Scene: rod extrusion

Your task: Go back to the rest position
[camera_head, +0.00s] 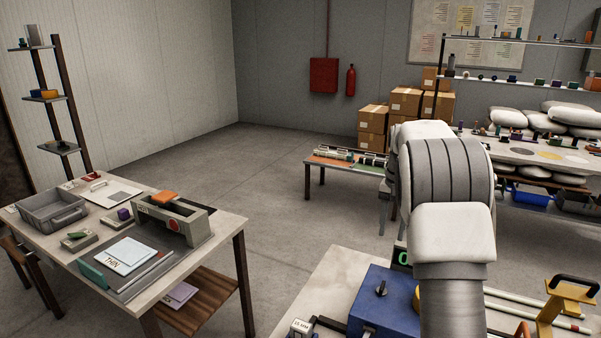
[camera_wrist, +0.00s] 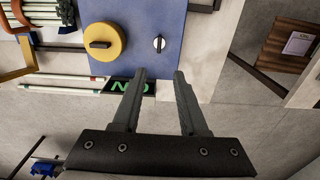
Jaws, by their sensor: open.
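In the wrist view my gripper (camera_wrist: 158,75) is open, its two dark fingers apart with nothing between them. Below the fingers are a blue machine box (camera_wrist: 185,45) with a yellow round knob and a small black-and-white dial, and a dark display with green characters (camera_wrist: 131,86). In the head view my arm reaches over the right-hand table and hides part of it; the fingers are not visible there. The blue box (camera_head: 375,303) stands on that table, beside the arm.
Pale rods (camera_head: 535,307) and a yellow stand (camera_head: 563,305) are right of my arm. A left table (camera_head: 225,228) holds a grey tray (camera_head: 52,212) and a grey fixture. A low bench (camera_head: 318,162) and loaded shelves stand behind. Open floor lies between the tables.

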